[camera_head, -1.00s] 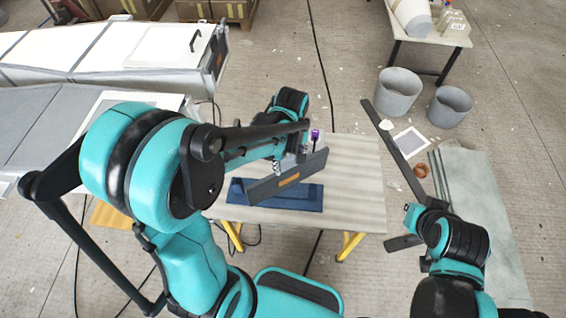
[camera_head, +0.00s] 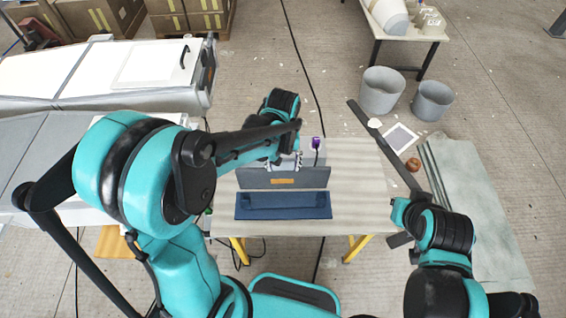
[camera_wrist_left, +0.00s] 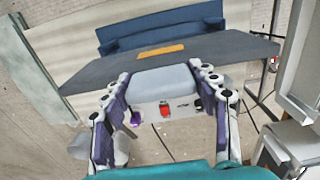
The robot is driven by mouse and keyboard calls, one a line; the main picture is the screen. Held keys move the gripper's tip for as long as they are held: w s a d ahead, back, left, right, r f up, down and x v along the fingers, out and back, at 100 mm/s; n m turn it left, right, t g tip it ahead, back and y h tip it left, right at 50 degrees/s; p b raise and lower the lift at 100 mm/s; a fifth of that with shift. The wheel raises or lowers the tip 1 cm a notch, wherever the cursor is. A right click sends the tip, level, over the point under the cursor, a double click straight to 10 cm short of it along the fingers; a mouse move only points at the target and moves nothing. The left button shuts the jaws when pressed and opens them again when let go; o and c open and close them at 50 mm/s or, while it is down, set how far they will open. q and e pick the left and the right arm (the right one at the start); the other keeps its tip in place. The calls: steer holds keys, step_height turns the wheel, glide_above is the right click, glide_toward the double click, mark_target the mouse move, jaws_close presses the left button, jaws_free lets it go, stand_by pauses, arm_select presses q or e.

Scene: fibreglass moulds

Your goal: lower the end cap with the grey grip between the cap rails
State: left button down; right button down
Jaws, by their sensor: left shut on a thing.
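The end cap (camera_head: 258,178) is a dark grey panel with an orange label. It stands upright, its long side across the picture, behind the blue base (camera_head: 283,212) on the table. My left gripper (camera_head: 285,160) is shut on its grey grip, which shows between the fingers in the left wrist view (camera_wrist_left: 165,82). There the cap (camera_wrist_left: 225,47) hides part of the blue base (camera_wrist_left: 160,28). In the head view a strip of table shows between cap and base. I cannot make out the cap rails or the cap's height. My right gripper is not clearly visible.
The table (camera_head: 355,180) is clear right of the base. A pale box with a purple plug (camera_head: 317,143) and a cable is behind the cap. Two grey buckets (camera_head: 381,93) (camera_head: 432,100) stand on the floor beyond. A white mould (camera_head: 90,75) is at the left.

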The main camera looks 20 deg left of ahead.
arm_select(q)
steer(key=b, duration=0.4)
glide_above(283, 188)
steer(key=shift+w+f, duration=0.2)
steer(key=shift+f, duration=1.15)
steer(key=shift+w+f, duration=0.2)
steer(key=shift+f, duration=1.15)
steer(key=shift+f+b, duration=3.7)
steer(key=shift+f, duration=0.35)
steer(key=shift+c, duration=1.9)
jaws_free()
steer(key=shift+r, duration=0.1)
step_height(283, 188, up, 12)
steer(key=shift+f, duration=0.1)
